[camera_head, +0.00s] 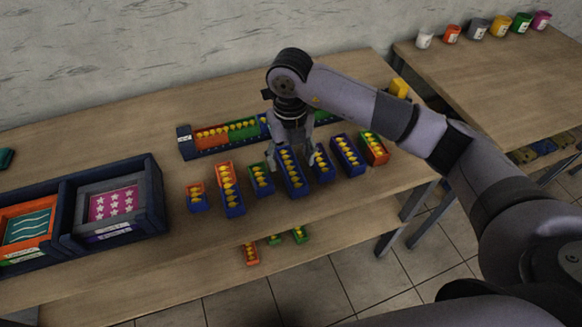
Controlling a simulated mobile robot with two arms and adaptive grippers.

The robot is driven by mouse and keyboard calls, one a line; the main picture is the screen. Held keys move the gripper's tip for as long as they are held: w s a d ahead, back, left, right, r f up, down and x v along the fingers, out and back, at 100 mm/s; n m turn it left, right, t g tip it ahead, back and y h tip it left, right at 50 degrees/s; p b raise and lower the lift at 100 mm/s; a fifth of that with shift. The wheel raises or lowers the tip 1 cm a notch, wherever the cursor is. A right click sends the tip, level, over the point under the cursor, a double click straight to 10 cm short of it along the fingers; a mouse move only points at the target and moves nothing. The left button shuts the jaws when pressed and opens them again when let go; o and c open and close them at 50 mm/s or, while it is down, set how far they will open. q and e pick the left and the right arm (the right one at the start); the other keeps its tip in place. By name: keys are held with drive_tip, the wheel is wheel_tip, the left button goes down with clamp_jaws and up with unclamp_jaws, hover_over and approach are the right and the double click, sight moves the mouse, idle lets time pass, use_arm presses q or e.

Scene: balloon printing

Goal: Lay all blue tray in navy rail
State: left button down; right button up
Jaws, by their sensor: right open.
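The navy rail (186,153) lies along the back of the table. An orange tray and a green tray with yellow pieces sit in its left part; my arm hides some of its middle. In front stands a row of trays with yellow pieces: a long blue tray (296,188) at the centre, a blue tray (323,175) right of it, another blue tray (351,168) further right, and a blue tray (234,210) at the left. My right gripper (291,156) is open, pointing down over the centre blue tray, its fingers near the tray's sides; contact is unclear. My left gripper is out of view.
Navy boxes (153,215) stand at the left. Several colored cups (476,28) stand on the other table. A lower shelf holds several small trays.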

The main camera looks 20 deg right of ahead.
sight(293, 172)
drive_tip(key=f, duration=0.1)
drive_tip(key=f+p, duration=0.1)
drive_tip(key=f, duration=0.1)
drive_tip(key=f+p, duration=0.1)
drive_tip(key=f, duration=0.1)
drive_tip(key=shift+d+f, duration=0.25)
drive_tip(key=shift+d, duration=0.1)
drive_tip(key=shift+f, duration=0.2)
drive_tip(key=shift+c, duration=0.5)
drive_tip(key=c, duration=1.3)
drive_tip(key=shift+r, duration=0.1)
